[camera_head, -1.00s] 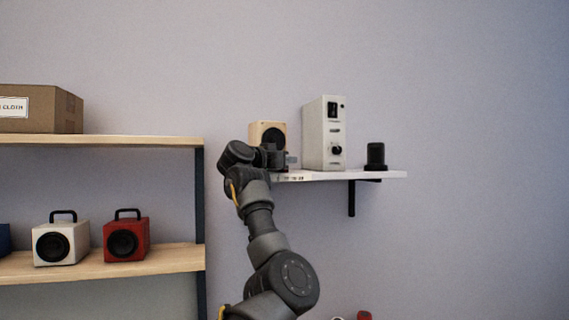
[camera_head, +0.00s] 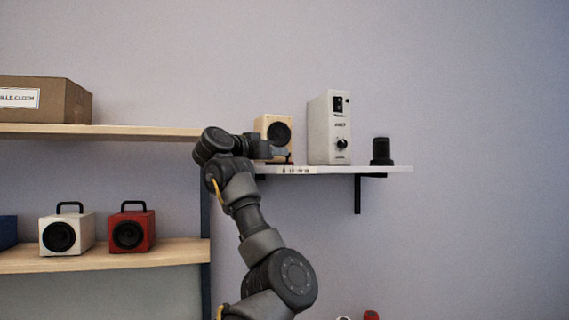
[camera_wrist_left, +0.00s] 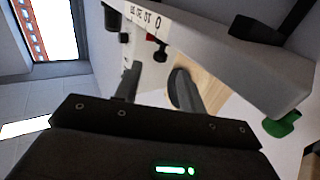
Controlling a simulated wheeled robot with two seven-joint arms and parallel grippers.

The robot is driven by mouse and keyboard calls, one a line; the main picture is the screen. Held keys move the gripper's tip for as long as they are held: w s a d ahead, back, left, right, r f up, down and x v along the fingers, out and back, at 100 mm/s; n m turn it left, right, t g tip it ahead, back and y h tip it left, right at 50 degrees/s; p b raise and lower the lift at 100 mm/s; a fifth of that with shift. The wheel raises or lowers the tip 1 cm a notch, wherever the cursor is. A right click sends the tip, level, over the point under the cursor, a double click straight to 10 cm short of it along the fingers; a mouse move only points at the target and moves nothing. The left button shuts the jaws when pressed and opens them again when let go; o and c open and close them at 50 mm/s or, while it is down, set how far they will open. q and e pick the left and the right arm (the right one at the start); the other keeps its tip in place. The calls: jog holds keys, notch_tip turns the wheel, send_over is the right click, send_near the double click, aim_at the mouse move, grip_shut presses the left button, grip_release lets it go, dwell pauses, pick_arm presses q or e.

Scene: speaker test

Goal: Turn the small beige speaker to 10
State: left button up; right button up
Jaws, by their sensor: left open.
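The small beige speaker (camera_head: 262,127) with a dark round cone stands at the left end of the white wall shelf (camera_head: 385,169). Its lower part is hidden behind my left gripper (camera_head: 281,150). In the left wrist view, the beige speaker (camera_wrist_left: 207,90) shows behind the fingers, beside the shelf edge. My left gripper (camera_wrist_left: 155,72) is open there, its fingers apart at the speaker's front; contact is unclear. A printed scale (camera_wrist_left: 146,20) with 0, 10 and higher numbers runs along the shelf edge. A small red piece (camera_wrist_left: 153,38) lies near the 0 and 10 marks. My right gripper is not in view.
A tall white unit (camera_head: 329,130) with a black knob stands right of the speaker, then a black cylinder (camera_head: 381,150). A wooden rack (camera_head: 120,255) at left holds a white speaker (camera_head: 67,232), a red speaker (camera_head: 132,230) and a cardboard box (camera_head: 65,105).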

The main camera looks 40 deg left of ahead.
pick_arm(q)
jog(key=shift+s+b, duration=0.4)
jog(key=shift+s, duration=1.05)
jog(key=shift+a, duration=0.1)
